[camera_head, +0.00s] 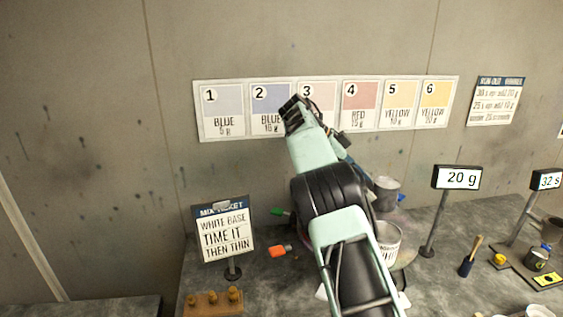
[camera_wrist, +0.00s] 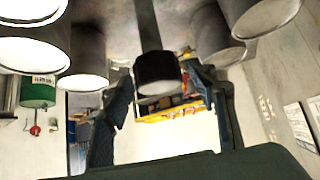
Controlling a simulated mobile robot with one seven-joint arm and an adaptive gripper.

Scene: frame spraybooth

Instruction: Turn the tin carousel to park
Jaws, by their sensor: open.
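In the head view, two tins stand at the right of my arm: a grey one (camera_head: 387,193) and a white one (camera_head: 388,246). A round, paint-stained surface (camera_head: 406,252) shows around them and looks like the tin carousel; my arm hides most of it, and I cannot read its position.
A colour chart (camera_head: 360,104) hangs on the wall. A mix ticket stand (camera_head: 226,238) and a small wooden block with knobs (camera_head: 213,303) are at left. A 20 g display (camera_head: 457,178), a brush (camera_head: 470,257) and a 32 s display (camera_head: 547,180) are at right. Several grey cylinders (camera_wrist: 205,35) appear overhead.

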